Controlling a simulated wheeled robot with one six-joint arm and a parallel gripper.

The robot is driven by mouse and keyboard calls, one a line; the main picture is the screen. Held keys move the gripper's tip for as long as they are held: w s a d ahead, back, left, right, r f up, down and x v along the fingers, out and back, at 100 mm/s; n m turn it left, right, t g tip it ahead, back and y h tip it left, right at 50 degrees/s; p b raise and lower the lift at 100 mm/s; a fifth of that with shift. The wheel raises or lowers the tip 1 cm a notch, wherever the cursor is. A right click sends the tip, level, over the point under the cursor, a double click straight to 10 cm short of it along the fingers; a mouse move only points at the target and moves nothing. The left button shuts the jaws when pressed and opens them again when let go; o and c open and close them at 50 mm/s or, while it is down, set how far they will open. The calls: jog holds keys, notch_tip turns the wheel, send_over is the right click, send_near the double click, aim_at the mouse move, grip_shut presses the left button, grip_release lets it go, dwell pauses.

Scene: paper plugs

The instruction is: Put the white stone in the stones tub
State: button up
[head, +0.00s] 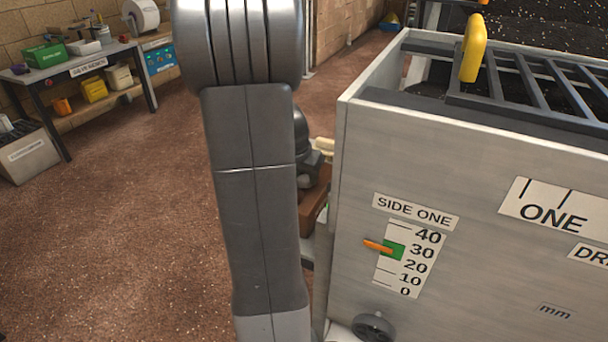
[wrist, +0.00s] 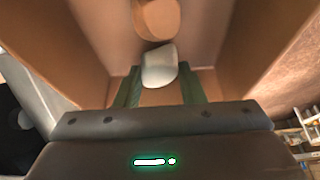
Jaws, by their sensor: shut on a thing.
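The white stone (wrist: 158,66) is at the tips of my gripper (wrist: 160,88) in the wrist view, between its two green fingers. My gripper is shut on it. Tan-brown walls of an open tub (wrist: 98,30) surround the stone and fingers on both sides. A tan rounded stone (wrist: 157,18) lies just beyond the white stone. I cannot tell whether the white stone touches the tub floor. In the head view my arm hides the gripper and the stone. Part of a brown tub (head: 312,200) shows behind the arm. I read no label on it.
A large grey metal machine (head: 460,220) marked SIDE ONE stands close on the right, with a yellow handle (head: 473,48) on top. A workbench (head: 75,68) with boxes stands at the back left. A grey bin (head: 28,153) is at the left. The floor between is clear.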

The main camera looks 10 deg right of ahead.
jog(key=o, duration=1.1)
jog(key=shift+r+p, duration=4.75)
jog(key=shift+r, duration=1.7)
jog(key=shift+f, duration=0.1)
notch_tip(320, 180, down, 8)
jog(key=b, duration=0.6)
jog(key=shift+f, duration=0.25)
jog(key=shift+r, duration=0.2)
